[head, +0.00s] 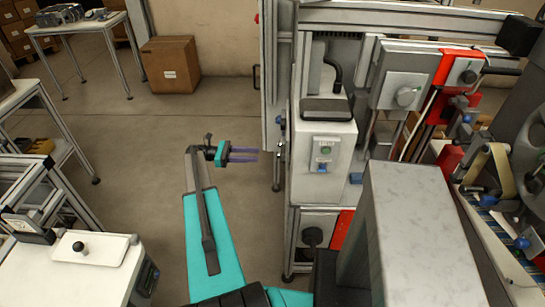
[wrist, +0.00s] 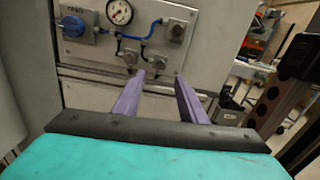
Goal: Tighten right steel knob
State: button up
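My gripper (head: 257,155) has two purple fingers held apart with nothing between them. In the head view it points right, towards the side of the grey machine. In the wrist view my gripper (wrist: 160,77) faces a metal panel (wrist: 85,52) and sits low in front of it. Two small steel knob-like fittings, a left one (wrist: 131,57) and a right one (wrist: 158,62), stick out near the panel's lower edge, just beyond the fingertips. I see no contact. A larger grey fitting (wrist: 177,31) is above right. I cannot tell which is the right steel knob.
The panel also carries a blue knob (wrist: 73,25), a round gauge (wrist: 120,12) and a blue hose (wrist: 146,33). In the head view, a white control box (head: 324,150) stands right of my gripper. A white-topped cabinet (head: 90,262) is at lower left. The floor between is clear.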

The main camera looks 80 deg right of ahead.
aim_at(279, 155)
jog(key=s+d+p, duration=0.1)
jog(key=s+p, duration=0.1)
jog(key=s, duration=0.7)
jog(key=shift+p, duration=0.35)
jog(key=shift+d, duration=0.1)
grip_shut()
jog(key=c, duration=0.9)
grip_release()
jog(key=shift+s+a+f, duration=0.1)
jog(key=shift+a, duration=0.45)
jog(key=shift+d+f, duration=0.1)
jog(key=shift+d, duration=0.25)
grip_shut()
